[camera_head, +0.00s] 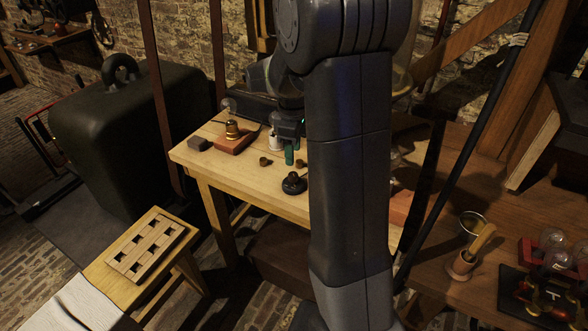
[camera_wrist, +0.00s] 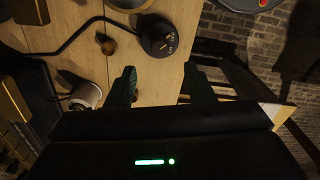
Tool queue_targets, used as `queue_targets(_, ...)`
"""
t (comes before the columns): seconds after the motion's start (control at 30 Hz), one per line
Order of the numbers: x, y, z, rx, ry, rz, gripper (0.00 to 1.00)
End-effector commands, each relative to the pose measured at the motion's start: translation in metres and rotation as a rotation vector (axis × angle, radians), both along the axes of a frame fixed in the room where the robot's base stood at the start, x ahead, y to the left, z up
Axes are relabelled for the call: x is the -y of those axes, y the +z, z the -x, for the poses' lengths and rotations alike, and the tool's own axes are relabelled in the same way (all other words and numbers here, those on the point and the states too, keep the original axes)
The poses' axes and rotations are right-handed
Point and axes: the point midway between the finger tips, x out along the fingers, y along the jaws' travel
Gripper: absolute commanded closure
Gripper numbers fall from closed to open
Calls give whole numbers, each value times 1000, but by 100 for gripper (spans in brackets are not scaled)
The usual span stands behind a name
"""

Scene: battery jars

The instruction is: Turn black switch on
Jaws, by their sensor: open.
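The black switch (camera_wrist: 159,38) is a round black knob with small white markings near a brass-coloured pointer, on the wooden table at the top of the wrist view. A black cable runs from it to the left. In the head view the black switch (camera_head: 294,183) sits near the table's front edge. My gripper (camera_wrist: 160,84) is open, with its two dark fingers apart and nothing between them. The switch lies beyond the fingertips, apart from them. In the head view my gripper (camera_head: 289,150) is partly hidden by my arm. I cannot read the switch's setting.
The wooden table (camera_head: 262,193) also holds a white jar (camera_wrist: 86,96), a small brown knob (camera_wrist: 107,45) and a bell-like brass piece on a red-brown block (camera_head: 233,139). The table edge is close to the switch. A stool with a slotted wooden rack (camera_head: 146,247) stands at front left.

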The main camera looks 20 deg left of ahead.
Motion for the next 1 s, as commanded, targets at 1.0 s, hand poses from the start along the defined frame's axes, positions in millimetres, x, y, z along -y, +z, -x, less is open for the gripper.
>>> queue_targets(1.0, 0, -76, 0, 1, -2, -1, 91)
